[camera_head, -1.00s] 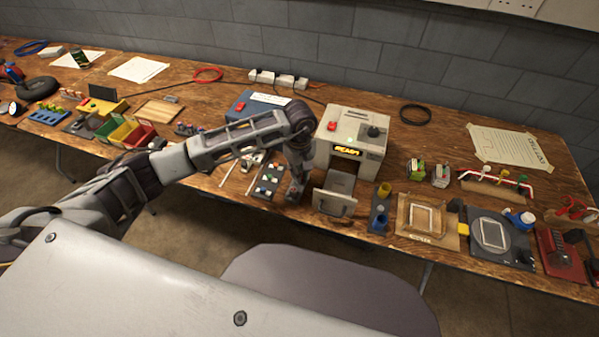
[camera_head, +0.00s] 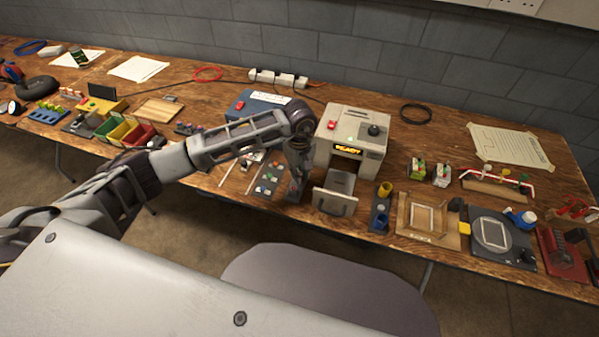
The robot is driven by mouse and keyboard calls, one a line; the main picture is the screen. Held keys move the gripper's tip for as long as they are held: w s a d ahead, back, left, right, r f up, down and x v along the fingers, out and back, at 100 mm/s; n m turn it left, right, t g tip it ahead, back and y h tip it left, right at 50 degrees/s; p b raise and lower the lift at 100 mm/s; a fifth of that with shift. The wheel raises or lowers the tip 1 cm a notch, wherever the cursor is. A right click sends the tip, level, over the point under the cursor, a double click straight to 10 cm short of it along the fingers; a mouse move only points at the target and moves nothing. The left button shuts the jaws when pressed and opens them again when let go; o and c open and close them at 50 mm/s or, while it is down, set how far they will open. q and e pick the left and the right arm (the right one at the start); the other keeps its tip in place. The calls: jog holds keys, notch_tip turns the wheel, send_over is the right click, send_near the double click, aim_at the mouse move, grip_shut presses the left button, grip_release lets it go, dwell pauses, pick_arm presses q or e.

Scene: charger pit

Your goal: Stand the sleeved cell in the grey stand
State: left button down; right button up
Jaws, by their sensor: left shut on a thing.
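My left gripper (camera_head: 294,193) points down at the front of the bench, just left of the machine's grey drawer. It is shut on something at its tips. The sleeved cell is too small and too hidden by the fingers to make out clearly. A dark grey flat holder (camera_head: 268,179) with several small coloured pieces lies just left of the gripper. A dark grey-blue stand (camera_head: 379,219) with a yellow cup and a blue cup is right of the drawer. I cannot tell for sure which is the grey stand. My right gripper is not in view.
A beige machine (camera_head: 351,133) with a lit sign stands behind, its drawer (camera_head: 335,201) out at the front. A wooden frame (camera_head: 427,220) and a dark round fixture (camera_head: 492,237) lie to the right. A blue box (camera_head: 250,106) is behind my left arm.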

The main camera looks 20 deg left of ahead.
pick_arm(q)
jog(key=shift+f, duration=0.1)
dwell(0.3)
jog(key=c, duration=1.3)
grip_release()
jog(key=shift+r+p, duration=1.35)
jog(key=shift+r, duration=2.15)
jog(key=shift+s, duration=0.15)
